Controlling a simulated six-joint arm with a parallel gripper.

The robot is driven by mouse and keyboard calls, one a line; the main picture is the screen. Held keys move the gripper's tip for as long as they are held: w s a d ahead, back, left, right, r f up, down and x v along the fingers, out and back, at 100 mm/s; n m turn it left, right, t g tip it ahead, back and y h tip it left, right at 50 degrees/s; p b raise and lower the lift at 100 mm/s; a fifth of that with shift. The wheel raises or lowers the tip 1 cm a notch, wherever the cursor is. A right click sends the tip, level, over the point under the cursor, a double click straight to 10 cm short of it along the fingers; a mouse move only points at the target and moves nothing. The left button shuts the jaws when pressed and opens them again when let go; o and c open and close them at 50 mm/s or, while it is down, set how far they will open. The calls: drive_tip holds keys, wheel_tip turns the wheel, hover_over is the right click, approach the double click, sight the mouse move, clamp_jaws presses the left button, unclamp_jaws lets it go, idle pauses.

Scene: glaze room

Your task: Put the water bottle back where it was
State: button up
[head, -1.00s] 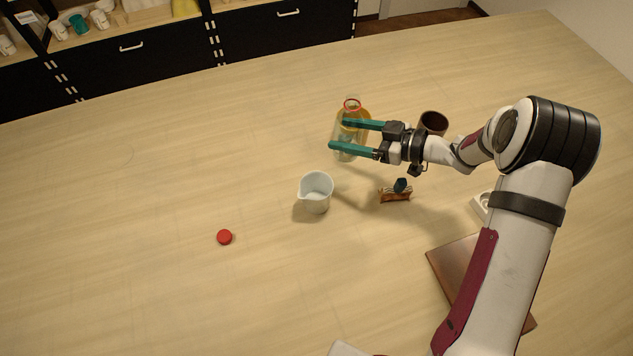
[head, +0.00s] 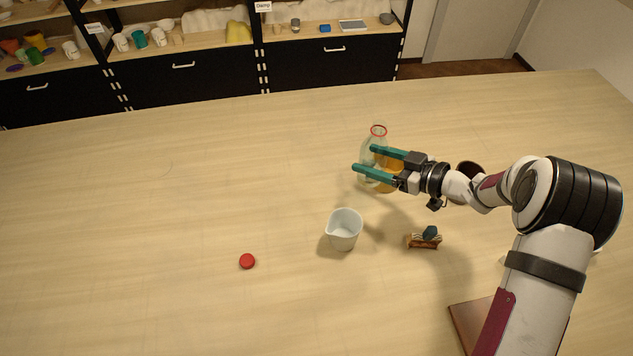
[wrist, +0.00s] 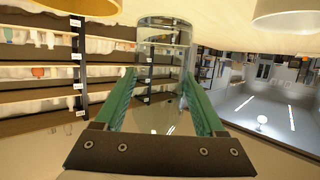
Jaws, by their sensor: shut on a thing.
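The water bottle (head: 367,155) is clear glass with a red ring at its mouth. In the head view it is upright near the middle of the table. My gripper (head: 365,159) reaches from the right, with its teal fingers closed on the bottle's sides. In the wrist view, which is upside down, the bottle (wrist: 165,40) stands between the fingers (wrist: 158,95). I cannot tell whether its base touches the table. Amber colour shows beside and through the glass, apparently from another vessel (head: 389,178) behind it.
A white pouring beaker (head: 344,230) stands in front of the bottle, and a red cap (head: 247,261) lies to the left. The table's left is clear. Shelves (head: 190,45) line the back.

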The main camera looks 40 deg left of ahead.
drive_tip(key=w+a+r+m+t, duration=0.1)
drive_tip(key=w+a+r, duration=0.1)
drive_tip(key=a, duration=0.5)
drive_tip(key=shift+s+a+f, duration=0.5)
drive_tip(key=shift+a+f, duration=1.4)
drive_tip(key=shift+s+a+f, duration=0.45)
drive_tip(key=shift+a+f, duration=1.4)
drive_tip(key=shift+s+a+f, duration=0.5)
drive_tip(key=shift+a+f, duration=1.4)
